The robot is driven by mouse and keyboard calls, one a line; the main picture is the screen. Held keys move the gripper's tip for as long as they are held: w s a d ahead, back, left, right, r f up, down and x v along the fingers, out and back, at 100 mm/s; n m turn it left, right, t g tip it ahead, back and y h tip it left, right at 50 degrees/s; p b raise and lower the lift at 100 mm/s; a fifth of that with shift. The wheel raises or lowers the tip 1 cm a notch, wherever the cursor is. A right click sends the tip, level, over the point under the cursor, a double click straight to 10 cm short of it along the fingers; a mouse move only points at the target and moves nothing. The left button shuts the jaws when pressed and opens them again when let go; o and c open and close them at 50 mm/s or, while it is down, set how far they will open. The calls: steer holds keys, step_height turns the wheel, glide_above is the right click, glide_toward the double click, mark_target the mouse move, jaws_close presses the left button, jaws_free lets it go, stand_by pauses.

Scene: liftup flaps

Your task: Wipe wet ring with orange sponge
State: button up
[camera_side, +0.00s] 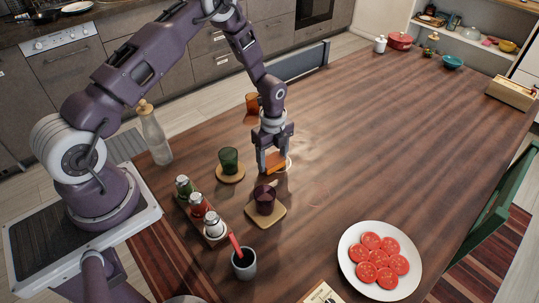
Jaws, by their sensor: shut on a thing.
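My gripper (274,165) points down near the middle of the table (400,150), shut on the orange sponge (275,160). A pale rounded rim shows around the sponge's right side; I cannot tell whether it is a dish or a coaster. The sponge is low, at or just above the tabletop; contact is not clear. A faint reddish ring mark (318,193) shows on the wood to the right and nearer the camera. A pale, glossy patch lies right of the gripper; I cannot tell if it is wet.
A green glass (229,162) and a purple glass (265,199) stand on coasters close to the gripper. An orange glass (251,104) stands behind. A bottle rack (206,222), grey cup (244,264) and tomato plate (352,272) are nearer.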

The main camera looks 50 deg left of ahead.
steer(key=shift+w+f, duration=0.1)
steer(key=shift+w, duration=2.95)
steer(key=shift+s, duration=3.6)
steer(key=shift+s+a, duration=0.15)
steer(key=shift+a, duration=0.1)
steer(key=shift+w+a, duration=0.2)
steer(key=shift+w, duration=3.5)
steer(key=shift+s, duration=3.5)
steer(key=shift+s+r, duration=0.15)
steer(key=shift+r, duration=4)
